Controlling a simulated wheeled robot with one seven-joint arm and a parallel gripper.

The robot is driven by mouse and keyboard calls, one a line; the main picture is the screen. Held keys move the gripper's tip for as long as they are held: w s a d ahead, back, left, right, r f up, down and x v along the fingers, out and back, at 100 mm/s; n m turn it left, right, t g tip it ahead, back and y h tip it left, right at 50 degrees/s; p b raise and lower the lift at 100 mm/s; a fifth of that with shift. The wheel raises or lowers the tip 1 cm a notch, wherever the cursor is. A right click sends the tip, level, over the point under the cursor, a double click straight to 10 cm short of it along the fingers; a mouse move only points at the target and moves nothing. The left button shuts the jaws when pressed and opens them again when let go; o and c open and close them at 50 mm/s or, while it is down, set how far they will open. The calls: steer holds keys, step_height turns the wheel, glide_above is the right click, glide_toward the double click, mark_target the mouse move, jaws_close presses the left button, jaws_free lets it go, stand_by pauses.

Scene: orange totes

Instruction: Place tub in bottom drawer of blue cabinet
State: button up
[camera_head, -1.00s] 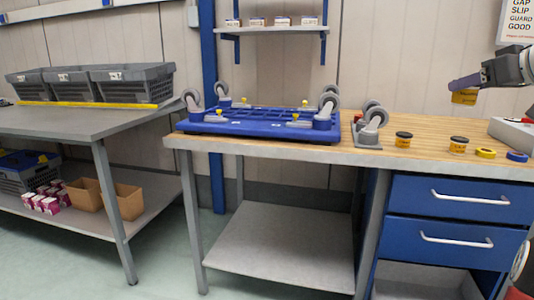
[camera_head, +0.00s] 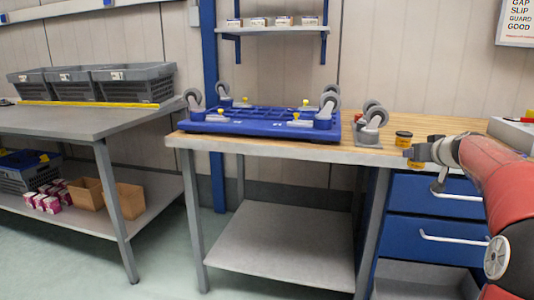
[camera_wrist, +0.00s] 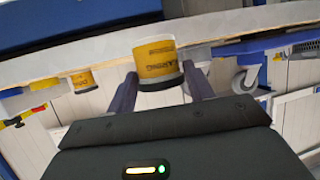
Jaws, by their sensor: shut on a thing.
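My gripper (camera_wrist: 160,78) is shut on a yellow tub (camera_wrist: 157,60) with dark printing and a black end, held between the two fingers in the wrist view. In the head view, my gripper (camera_head: 418,155) is low by the worktop's front edge, with the tub (camera_head: 413,164) partly showing at its tip. The blue cabinet (camera_head: 382,205) stands under the worktop's right end.
Another yellow tub (camera_head: 403,139) with a black lid stands on the wooden worktop (camera_head: 430,122). A blue frame (camera_head: 255,122) with grey casters lies on the worktop to its left.

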steer(key=w+a+f+m+h, duration=0.1)
steer(key=w+a+f, duration=0.1)
steer(key=a+f, duration=0.5)
steer(key=w+a+f, duration=0.1)
steer(key=a+f, duration=0.2)
steer(key=f, duration=0.8)
steer(key=s+a+f+y, duration=0.1)
steer(key=s+a+f, duration=0.2)
steer(key=a+f, duration=0.2)
steer(key=s+a+f+n, duration=0.1)
steer(key=s+a+f, duration=0.3)
steer(key=a, duration=0.8)
steer(key=shift+f+n+y, duration=0.3)
steer(key=shift+f+y, duration=0.1)
steer(key=shift+f, duration=0.45)
